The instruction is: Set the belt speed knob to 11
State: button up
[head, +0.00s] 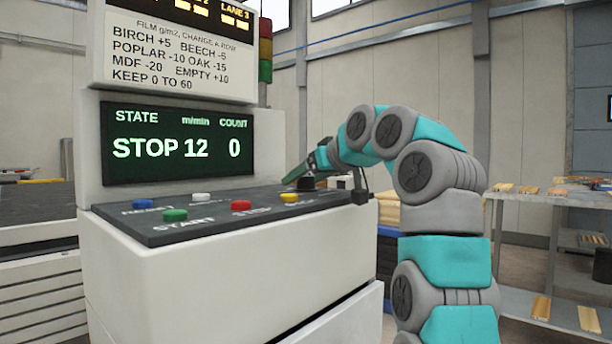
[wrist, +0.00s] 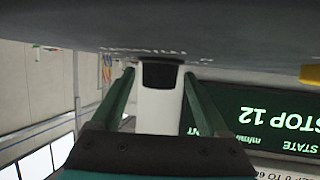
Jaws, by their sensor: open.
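The black belt speed knob (head: 307,184) stands at the back right of the dark control panel (head: 190,229). In the wrist view, which is upside down, the dark knob (wrist: 160,75) lies between my two green fingers, with a gap visible on each side. My gripper (head: 298,175) is open around it in the head view, and the two fingers (wrist: 159,80) also show in the wrist view. The green display (head: 178,143) reads STOP, 12 m/min and count 0. The knob's pointer and scale cannot be made out.
Blue (head: 139,204), green (head: 175,215), red (head: 241,205), yellow (head: 289,198) and white (head: 201,197) buttons sit on the panel near the knob. A film-weight sign (head: 175,50) is above the display. A shelf with wood pieces (head: 560,195) stands at right.

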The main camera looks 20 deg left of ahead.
jog(key=shift+w, duration=0.1)
grip_shut()
dwell(0.6)
